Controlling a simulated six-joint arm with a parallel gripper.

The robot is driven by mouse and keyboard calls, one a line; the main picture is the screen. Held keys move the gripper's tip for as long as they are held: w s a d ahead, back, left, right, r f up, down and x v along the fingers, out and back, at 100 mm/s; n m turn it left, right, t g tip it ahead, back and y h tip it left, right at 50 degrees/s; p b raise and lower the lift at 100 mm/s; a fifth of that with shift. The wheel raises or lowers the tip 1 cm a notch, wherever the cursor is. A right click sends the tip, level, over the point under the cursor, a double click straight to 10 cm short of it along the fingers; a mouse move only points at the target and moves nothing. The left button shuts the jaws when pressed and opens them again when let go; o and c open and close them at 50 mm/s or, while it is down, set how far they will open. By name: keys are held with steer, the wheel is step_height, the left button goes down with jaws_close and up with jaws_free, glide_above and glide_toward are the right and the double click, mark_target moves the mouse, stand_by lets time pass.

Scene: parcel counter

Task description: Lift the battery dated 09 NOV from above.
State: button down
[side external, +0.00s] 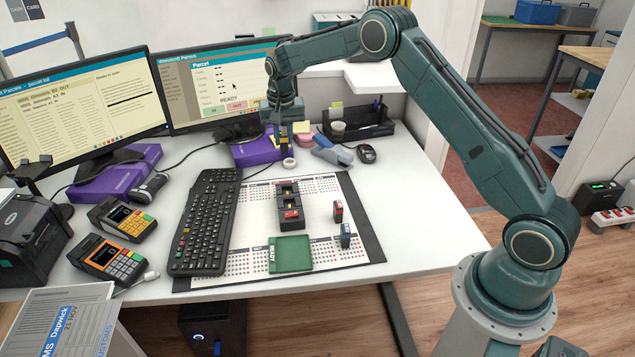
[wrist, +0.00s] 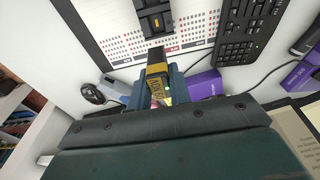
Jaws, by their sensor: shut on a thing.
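My gripper (side external: 283,140) is shut on a yellow-and-black battery (wrist: 157,70) and holds it in the air over the back of the desk. In the wrist view my gripper (wrist: 159,97) has the battery between its fingers. The lettering on it is too small to read surely. A red battery (side external: 292,214) sits in the black charger (side external: 289,226) on the mat. A red battery (side external: 338,210) and a blue battery (side external: 345,235) stand upright on the mat to the right. Their dates cannot be read.
A green tray (side external: 290,254) lies at the mat's front. The keyboard (side external: 205,222) is left of the charger. The mat (side external: 345,256) has free room around the charger.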

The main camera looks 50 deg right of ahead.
mark_target(282, 132)
steer(key=shift+r, duration=2.65)
steer(key=shift+a, duration=0.15)
